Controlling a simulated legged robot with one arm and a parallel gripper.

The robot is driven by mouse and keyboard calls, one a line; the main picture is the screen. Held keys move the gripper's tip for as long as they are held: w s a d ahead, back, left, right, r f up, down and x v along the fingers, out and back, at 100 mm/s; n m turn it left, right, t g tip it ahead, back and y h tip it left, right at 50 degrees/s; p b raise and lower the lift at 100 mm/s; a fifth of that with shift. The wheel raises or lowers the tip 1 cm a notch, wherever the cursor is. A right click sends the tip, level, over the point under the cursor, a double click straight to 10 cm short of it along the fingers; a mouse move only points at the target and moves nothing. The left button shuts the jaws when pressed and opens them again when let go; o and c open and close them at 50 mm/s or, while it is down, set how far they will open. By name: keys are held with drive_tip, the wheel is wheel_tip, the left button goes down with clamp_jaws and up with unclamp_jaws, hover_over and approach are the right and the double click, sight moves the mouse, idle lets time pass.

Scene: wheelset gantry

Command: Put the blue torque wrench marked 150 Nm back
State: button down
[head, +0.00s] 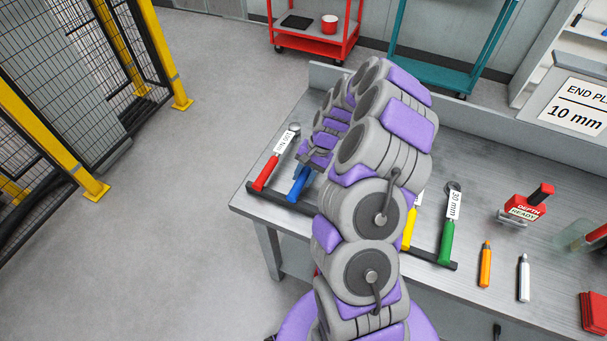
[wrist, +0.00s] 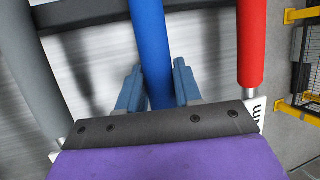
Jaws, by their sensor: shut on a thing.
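The blue wrench (head: 299,184) shows its blue handle at the left part of the dark tool rack (head: 433,257) on the bench, next to the red-handled tool. Its label is hidden by my arm, so I cannot read 150 Nm. In the wrist view the blue handle (wrist: 150,45) runs between the jaws of my gripper (wrist: 158,88), one jaw on each side. My gripper is shut on it. In the head view my gripper (head: 308,168) is mostly hidden behind my arm. The handle crosses the rack's bar; I cannot tell whether it rests there.
A red-handled tool (head: 266,172) lies left of the blue one; a grey handle (wrist: 45,90) is on its other side. Yellow (head: 409,233) and green (head: 447,238) tools lie further right.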

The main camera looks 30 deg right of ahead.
drive_tip(key=c, duration=1.2)
unclamp_jaws()
drive_tip(key=o, duration=0.5)
drive_tip(key=shift+a, duration=0.15)
drive_tip(key=shift+r, duration=0.1)
drive_tip(key=p+v, duration=0.2)
drive_tip(key=v, duration=1.5)
drive_tip(key=s+a+r+n, duration=0.25)
drive_tip(key=a+r, duration=0.25)
drive_tip(key=a, duration=0.4)
drive_tip(key=s+a+r+n+g+h+b, duration=0.1)
drive_tip(key=s+a+r+n+h, duration=0.1)
drive_tip(key=s+a+r+n, duration=0.45)
drive_tip(key=s+a+f+h, duration=0.1)
drive_tip(key=s+a, duration=0.1)
drive_tip(key=s, duration=0.5)
drive_tip(key=s+a+f+h+b, duration=0.1)
drive_tip(key=s, duration=0.7)
drive_tip(key=s+a+f+h, duration=0.1)
drive_tip(key=s+a+f, duration=0.1)
drive_tip(key=s, duration=0.6)
drive_tip(key=shift+s+a+n+g+b, duration=0.2)
drive_tip(key=shift+a+n+g+b, duration=0.1)
drive_tip(key=shift+a+n, duration=0.1)
